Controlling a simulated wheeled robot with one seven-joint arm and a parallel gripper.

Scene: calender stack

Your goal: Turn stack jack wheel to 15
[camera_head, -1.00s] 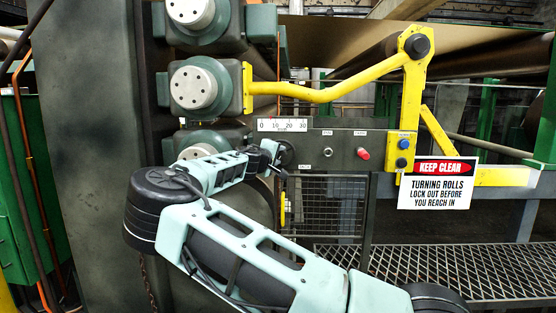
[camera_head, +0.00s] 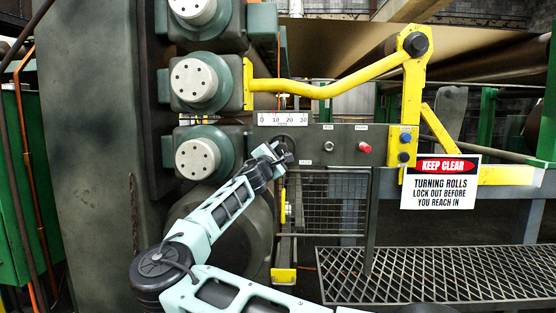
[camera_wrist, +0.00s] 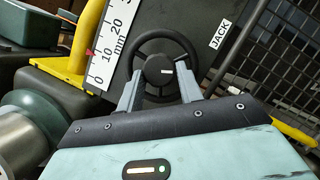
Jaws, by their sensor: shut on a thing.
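The black jack wheel (camera_wrist: 161,34), with a round hub and a white mark on it, is on the dark panel beside the JACK label (camera_wrist: 219,35). My gripper (camera_wrist: 160,75) has a finger at each side of the hub and is shut on the wheel. In the head view my gripper (camera_head: 271,153) reaches the wheel at the panel's left part and hides most of it. The white scale (camera_head: 283,118), marked 0 to 30, sits just above the wheel. It also shows in the wrist view (camera_wrist: 112,42), marked in mm.
Grey roll ends in green housings (camera_head: 199,81) stand left of the wheel. A yellow lever arm (camera_head: 340,86) crosses above the panel. A red button (camera_head: 365,148) and a KEEP CLEAR sign (camera_head: 440,183) are to the right. A mesh guard (camera_head: 335,205) is below.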

